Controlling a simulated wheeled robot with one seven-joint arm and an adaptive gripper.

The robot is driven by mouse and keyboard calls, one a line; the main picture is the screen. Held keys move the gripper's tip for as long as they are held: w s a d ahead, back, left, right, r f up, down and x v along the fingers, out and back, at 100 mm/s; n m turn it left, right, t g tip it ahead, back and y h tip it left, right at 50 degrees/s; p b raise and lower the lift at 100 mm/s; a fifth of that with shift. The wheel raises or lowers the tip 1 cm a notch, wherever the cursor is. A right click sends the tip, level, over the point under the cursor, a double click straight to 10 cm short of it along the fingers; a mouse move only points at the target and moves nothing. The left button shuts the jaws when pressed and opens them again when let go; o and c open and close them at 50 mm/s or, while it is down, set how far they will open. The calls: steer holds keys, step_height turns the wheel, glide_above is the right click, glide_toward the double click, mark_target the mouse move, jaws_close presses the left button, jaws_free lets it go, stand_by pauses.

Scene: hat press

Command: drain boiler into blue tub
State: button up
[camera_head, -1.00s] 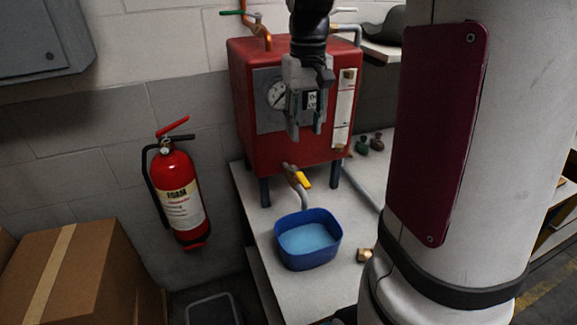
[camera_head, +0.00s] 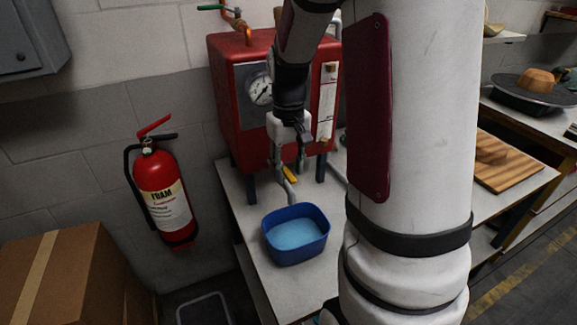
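The red boiler (camera_head: 228,115) stands on legs on a pale bench, with a round gauge (camera_head: 259,90) and a sight glass (camera_head: 327,103) on its front. The blue tub (camera_head: 294,249) stands under the spout and holds light blue liquid (camera_head: 295,233). The gripper hides part of the valve.
A grey bin (camera_head: 205,308) is on the floor. My arm column hides the bench to the right. A wooden board (camera_head: 505,172) lies on another bench.

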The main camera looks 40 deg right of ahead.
jaws_close()
steer(key=w+d+n+p, duration=0.3)
steer(key=d+n+p, duration=0.4)
steer(key=n, duration=0.9)
steer(key=shift+w+d+n+p, duration=0.3)
steer(key=shift+w+d+p, duration=0.05)
steer(key=shift+p, duration=0.95)
